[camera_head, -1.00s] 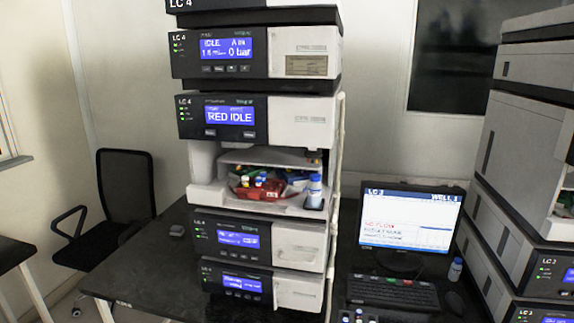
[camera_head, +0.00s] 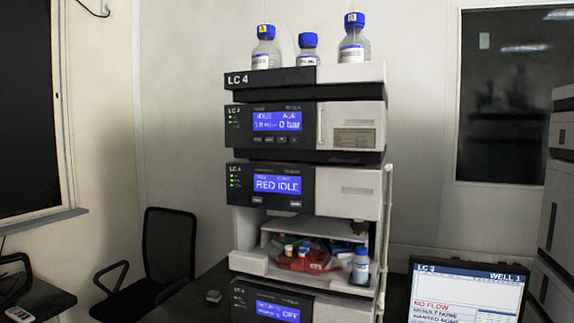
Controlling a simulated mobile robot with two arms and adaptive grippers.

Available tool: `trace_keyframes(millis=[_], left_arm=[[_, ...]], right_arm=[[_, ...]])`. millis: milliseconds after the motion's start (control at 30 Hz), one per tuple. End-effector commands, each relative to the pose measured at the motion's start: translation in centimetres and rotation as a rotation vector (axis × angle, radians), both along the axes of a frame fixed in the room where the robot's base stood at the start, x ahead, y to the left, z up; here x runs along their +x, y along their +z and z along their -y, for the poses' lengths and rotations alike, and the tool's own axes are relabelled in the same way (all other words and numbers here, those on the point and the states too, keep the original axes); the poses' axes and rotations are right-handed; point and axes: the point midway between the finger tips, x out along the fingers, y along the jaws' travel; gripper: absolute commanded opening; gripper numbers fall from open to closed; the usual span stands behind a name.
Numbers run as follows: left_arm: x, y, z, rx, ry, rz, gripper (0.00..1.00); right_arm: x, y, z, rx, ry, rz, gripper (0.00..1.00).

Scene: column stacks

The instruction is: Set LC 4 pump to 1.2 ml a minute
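The LC 4 stack stands in the middle of the head view. Its pump module (camera_head: 350,124) is the second unit from the top, with a lit blue display (camera_head: 277,121) that reads IDLE, a flow figure too small to read surely, and 0 bar. A row of small buttons (camera_head: 275,140) sits under that display. The module below, the autosampler (camera_head: 345,190), shows RED IDLE on its display (camera_head: 278,184). A lower module's display (camera_head: 272,308) shows OFF at its right. Neither of my grippers is in view.
Solvent bottles (camera_head: 353,40) with blue caps stand on the stack's top tray (camera_head: 350,72). The open bay holds vials and a red item (camera_head: 305,263). A monitor (camera_head: 468,292) reads LC 3, WELL 1, NO FLOW. A black chair (camera_head: 168,243) is at left; another stack (camera_head: 562,190) is at right.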

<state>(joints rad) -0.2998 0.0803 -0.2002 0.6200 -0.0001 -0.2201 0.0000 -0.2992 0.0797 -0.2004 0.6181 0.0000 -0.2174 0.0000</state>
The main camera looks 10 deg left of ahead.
Motion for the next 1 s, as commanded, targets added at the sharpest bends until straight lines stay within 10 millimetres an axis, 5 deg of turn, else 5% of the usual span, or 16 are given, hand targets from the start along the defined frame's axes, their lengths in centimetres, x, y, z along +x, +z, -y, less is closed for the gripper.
trace_keyframes(millis=[767, 1000], left_arm=[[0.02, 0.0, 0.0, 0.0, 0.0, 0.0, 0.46], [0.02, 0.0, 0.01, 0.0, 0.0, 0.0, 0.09]], right_arm=[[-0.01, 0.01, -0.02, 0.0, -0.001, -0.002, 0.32], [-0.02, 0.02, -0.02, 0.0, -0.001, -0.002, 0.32]])
